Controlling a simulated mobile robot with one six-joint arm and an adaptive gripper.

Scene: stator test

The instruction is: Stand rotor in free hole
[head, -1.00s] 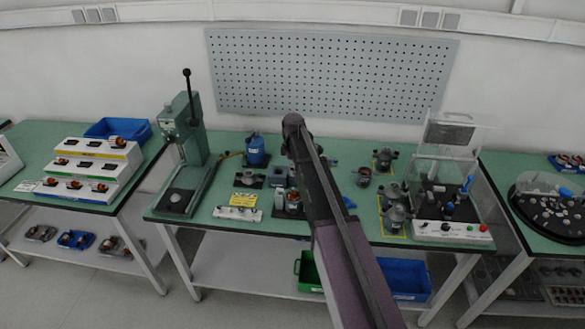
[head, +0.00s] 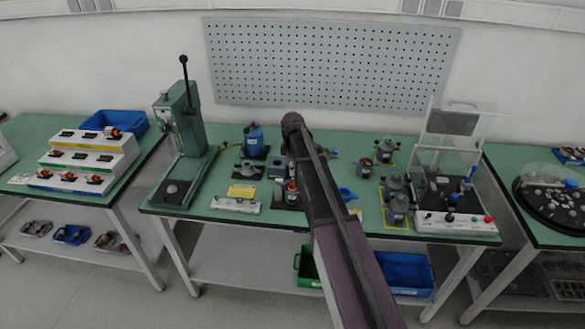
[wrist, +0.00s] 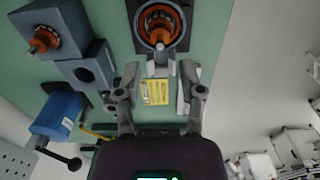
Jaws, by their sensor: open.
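In the wrist view my gripper (wrist: 157,88) is open and empty, its fingers spread above the green bench. A rotor (wrist: 44,38) with an orange winding and a shaft stands in a dark grey block at upper left. A second grey block (wrist: 88,72) beside it shows an empty dark hole. A stator (wrist: 161,24) with an orange copper ring sits on a dark plate at the top, beyond my fingertips. A small grey cylinder-like part (wrist: 160,68) lies just below it, between the fingertips. In the head view my arm hides my gripper and part of this area.
A yellow label (head: 241,191) and white fixture (head: 235,204) lie in front. Motor parts (head: 397,200) and a clear-guarded test station (head: 445,200) stand on the right.

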